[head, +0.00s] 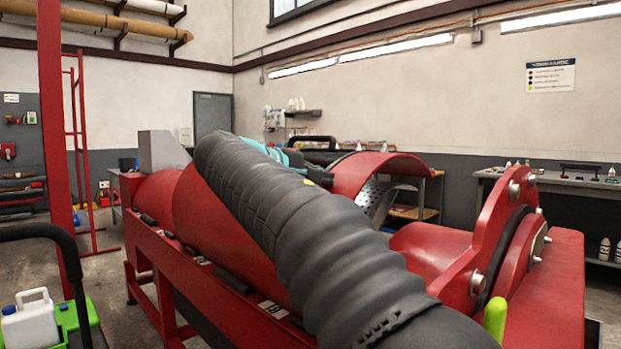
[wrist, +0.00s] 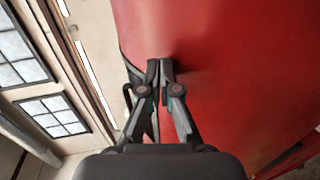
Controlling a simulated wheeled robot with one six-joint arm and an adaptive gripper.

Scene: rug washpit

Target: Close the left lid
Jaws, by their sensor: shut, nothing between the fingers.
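A long red cylindrical machine (head: 215,235) lies across the head view. A curved red lid (head: 385,163) stands raised right of my arm, with a perforated metal drum (head: 374,200) showing beneath it. My arm hides the middle of the machine, so I cannot tell how the left lid sits. In the wrist view my gripper (wrist: 159,66) is shut and empty, its fingertips close against a broad red curved panel (wrist: 230,70). Whether they touch it is unclear. A dark edge and handle-like part shows left of the fingers.
A red upright post (head: 56,150) and a green crate with a white jug (head: 32,320) stand at left. A workbench with bottles (head: 560,180) is at right. A black handle (head: 312,140) shows behind my arm. Floor is open at far left.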

